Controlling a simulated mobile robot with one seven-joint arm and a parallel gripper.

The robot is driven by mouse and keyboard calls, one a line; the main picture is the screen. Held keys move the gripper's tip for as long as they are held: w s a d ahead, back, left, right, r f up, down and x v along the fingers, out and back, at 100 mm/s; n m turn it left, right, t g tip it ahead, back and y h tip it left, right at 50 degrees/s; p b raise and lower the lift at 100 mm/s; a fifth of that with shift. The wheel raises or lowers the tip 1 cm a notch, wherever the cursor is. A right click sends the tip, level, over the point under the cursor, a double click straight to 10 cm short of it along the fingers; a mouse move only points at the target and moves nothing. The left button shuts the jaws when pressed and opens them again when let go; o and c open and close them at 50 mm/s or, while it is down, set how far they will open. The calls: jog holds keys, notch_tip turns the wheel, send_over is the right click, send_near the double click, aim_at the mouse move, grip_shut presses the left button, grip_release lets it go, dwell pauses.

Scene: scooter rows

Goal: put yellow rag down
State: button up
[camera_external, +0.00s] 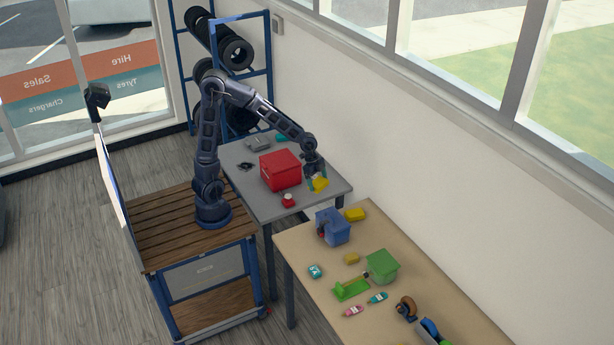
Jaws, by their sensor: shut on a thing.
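The yellow rag (320,185) hangs in my gripper (318,178) at the right end of the grey table (258,207). My gripper points down and is shut on the rag. The rag looks close to the tabletop near its right edge; I cannot tell whether it touches the surface. The fingers are small and partly hidden in this view.
A red box (280,170) stands left of my gripper, with a small red item (288,200) in front. A wooden table (415,270) on the right holds a blue bin (333,228), a green bin (382,266), bottles and tape. A wall runs behind both tables.

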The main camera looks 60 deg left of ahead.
jog(key=w+a+n+t+y, duration=0.1)
jog(key=w+a+n, duration=0.3)
jog(key=a, duration=1.3)
jog(key=w+a+n+t, duration=0.1)
jog(key=w+a+n, duration=0.25)
jog(key=a, duration=1.35)
jog(key=s+a+n+y, duration=0.1)
jog(key=s+a+n, duration=0.3)
jog(key=a, duration=1)
jog(key=s+a+n+y, duration=0.15)
jog(key=s+a, duration=0.45)
jog(key=a, duration=0.8)
jog(key=f, duration=1.6)
jog(key=a+f, duration=0.1)
jog(key=f, duration=0.8)
jog(key=shift+s, duration=0.2)
jog(key=shift+f, duration=0.1)
jog(key=o, duration=0.6)
jog(key=shift+f, duration=0.1)
jog(key=shift+c, duration=0.2)
jog(key=shift+o, duration=0.7)
